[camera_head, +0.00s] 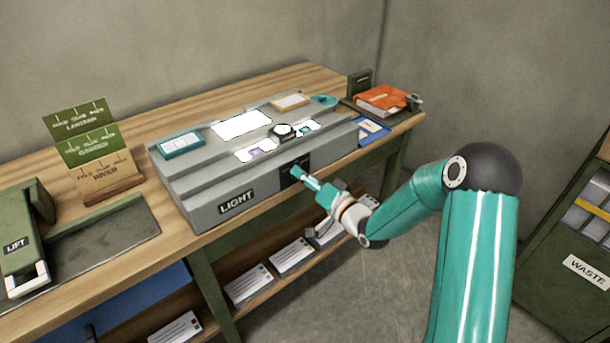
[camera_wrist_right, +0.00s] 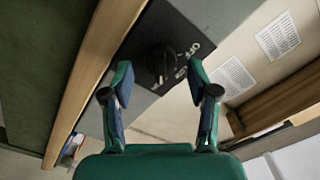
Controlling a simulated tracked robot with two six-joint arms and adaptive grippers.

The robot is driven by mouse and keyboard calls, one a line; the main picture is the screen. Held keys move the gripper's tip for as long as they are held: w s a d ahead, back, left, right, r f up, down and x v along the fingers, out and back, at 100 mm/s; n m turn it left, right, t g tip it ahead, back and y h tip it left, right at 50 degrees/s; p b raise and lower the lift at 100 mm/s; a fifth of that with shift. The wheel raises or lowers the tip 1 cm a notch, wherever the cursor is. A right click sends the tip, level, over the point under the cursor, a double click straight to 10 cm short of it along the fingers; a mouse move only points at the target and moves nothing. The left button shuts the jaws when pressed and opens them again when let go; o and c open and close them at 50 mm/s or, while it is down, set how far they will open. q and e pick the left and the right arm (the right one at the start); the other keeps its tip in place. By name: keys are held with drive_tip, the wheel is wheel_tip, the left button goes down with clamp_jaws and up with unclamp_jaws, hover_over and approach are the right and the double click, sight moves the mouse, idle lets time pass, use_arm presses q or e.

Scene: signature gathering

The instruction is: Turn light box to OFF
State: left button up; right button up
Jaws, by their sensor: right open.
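The grey light box (camera_head: 205,190) stands on the wooden table, with a LIGHT label on its front. Its white panels look bright. A black switch plate (camera_head: 287,180) is on its front, right of the label. In the right wrist view a dark round knob (camera_wrist_right: 160,58) sits on that plate, with white OFF lettering (camera_wrist_right: 194,48) beside it. The knob's setting is hard to read. My right gripper (camera_head: 296,171) is at the plate. In the wrist view its fingers (camera_wrist_right: 160,82) are open, apart on either side below the knob. My left gripper is not in view.
A grey-green LIFT device (camera_head: 20,235) and green cards (camera_head: 88,140) on a wooden stand are at left. An orange book (camera_head: 383,98) lies at the table's right end. A WASTE cabinet (camera_head: 560,255) stands at right. Papers (camera_head: 247,285) lie on the lower shelf.

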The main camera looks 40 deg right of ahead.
drive_tip(key=shift+w, duration=0.2)
drive_tip(key=c, duration=1.1)
drive_tip(key=shift+a+f+n+b, duration=0.1)
drive_tip(key=shift+a+n+b, duration=0.05)
drive_tip(key=shift+n+b, duration=3.7)
drive_tip(key=shift+a+n+b, duration=0.2)
drive_tip(key=shift+n+b, duration=2.7)
drive_tip(key=shift+b, duration=1.85)
drive_tip(key=shift+a+f+n+b, duration=0.1)
drive_tip(key=shift+a+n+b, duration=0.05)
drive_tip(key=shift+n+b, duration=3.7)
drive_tip(key=shift+m+b, duration=0.4)
drive_tip(key=shift+b, duration=0.05)
drive_tip(key=o, duration=1.1)
drive_tip(key=shift+r, duration=0.1)
